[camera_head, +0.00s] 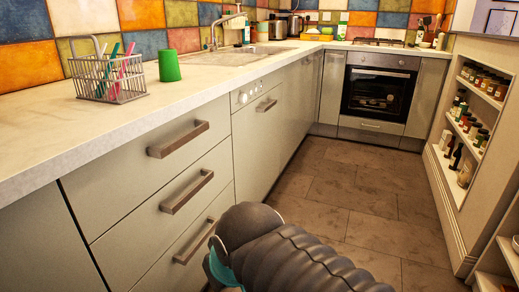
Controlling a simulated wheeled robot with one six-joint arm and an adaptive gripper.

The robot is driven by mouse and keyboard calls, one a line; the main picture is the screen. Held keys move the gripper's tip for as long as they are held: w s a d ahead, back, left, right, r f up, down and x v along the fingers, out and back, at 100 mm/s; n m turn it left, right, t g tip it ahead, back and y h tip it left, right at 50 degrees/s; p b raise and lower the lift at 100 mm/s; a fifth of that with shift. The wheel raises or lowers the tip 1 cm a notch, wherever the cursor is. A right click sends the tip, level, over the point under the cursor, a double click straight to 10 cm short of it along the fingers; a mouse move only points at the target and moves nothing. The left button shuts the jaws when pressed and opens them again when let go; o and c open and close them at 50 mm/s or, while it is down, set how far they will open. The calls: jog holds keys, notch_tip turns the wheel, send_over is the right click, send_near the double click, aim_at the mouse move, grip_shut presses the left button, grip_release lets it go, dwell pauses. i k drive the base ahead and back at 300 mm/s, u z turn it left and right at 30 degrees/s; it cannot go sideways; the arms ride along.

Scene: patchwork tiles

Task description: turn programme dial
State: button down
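The programme dial (243,98) is a small round pale knob at the left end of the control strip on the dishwasher front (262,135). The dishwasher sits under the counter, between the drawers and the plain cabinet fronts. The dial is too small to read its setting. My dark, ribbed arm with a teal band rises from the bottom of the view, in front of the lower drawers and floor. The fingers of my gripper do not show, and nothing in view touches the dial.
Three drawers with bar handles (178,139) stand left of the dishwasher. A wire cutlery basket (107,80) and green cup (169,66) stand on the counter (90,115). An oven (378,93) is at the back, shelves (463,125) at right. The tiled floor (330,182) between is clear.

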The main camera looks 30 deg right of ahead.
aim_at(242, 98)
jog(key=z, duration=0.55)
jog(key=k, duration=1.25)
jog(key=u, duration=0.3)
jog(key=i, duration=0.6)
jog(key=u, duration=0.6)
jog(key=i, duration=0.65)
jog(key=z, duration=0.85)
jog(key=i, duration=0.5)
jog(key=z, duration=0.65)
